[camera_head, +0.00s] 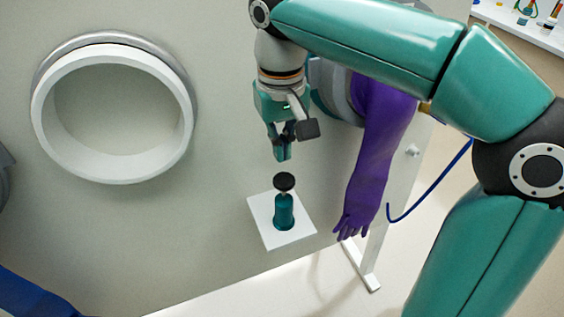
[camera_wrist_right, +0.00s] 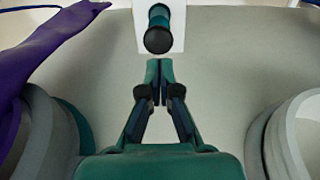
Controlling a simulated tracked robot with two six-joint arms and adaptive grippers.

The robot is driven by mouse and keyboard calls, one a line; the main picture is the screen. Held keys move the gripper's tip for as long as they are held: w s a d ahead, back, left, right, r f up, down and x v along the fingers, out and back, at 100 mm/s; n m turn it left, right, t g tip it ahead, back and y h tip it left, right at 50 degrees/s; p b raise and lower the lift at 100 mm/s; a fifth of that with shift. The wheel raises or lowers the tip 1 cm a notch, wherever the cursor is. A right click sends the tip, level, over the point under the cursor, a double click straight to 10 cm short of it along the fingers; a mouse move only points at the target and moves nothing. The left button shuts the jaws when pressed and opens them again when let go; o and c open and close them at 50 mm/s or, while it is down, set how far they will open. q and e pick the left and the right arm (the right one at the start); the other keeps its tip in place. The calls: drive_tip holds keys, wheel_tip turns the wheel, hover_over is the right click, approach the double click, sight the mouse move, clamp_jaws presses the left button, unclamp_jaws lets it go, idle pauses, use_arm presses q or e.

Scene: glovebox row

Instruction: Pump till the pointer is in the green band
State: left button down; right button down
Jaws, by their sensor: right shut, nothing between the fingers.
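The pump (camera_head: 284,211) is a teal cylinder with a black knob (camera_head: 284,181) on top, standing out from a white square plate (camera_head: 305,227). My right gripper (camera_head: 283,153) is above the knob in the head view, shut and empty, with a gap between its fingertips and the knob. In the right wrist view the closed fingertips (camera_wrist_right: 159,64) point at the black knob (camera_wrist_right: 158,40), apart from it. No gauge, pointer or green band shows in either view. My left gripper is not in view.
A purple glove (camera_head: 372,165) hangs from a port just right of the pump. A white round port ring (camera_head: 113,170) is on the grey panel at left. A blue hose (camera_head: 430,192) curves at right. The panel between ring and pump is clear.

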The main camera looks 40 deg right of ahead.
wheel_tip(320, 180, up, 4)
drive_tip(key=shift+f, duration=0.1)
drive_tip(key=shift+f, duration=0.1)
idle(0.8)
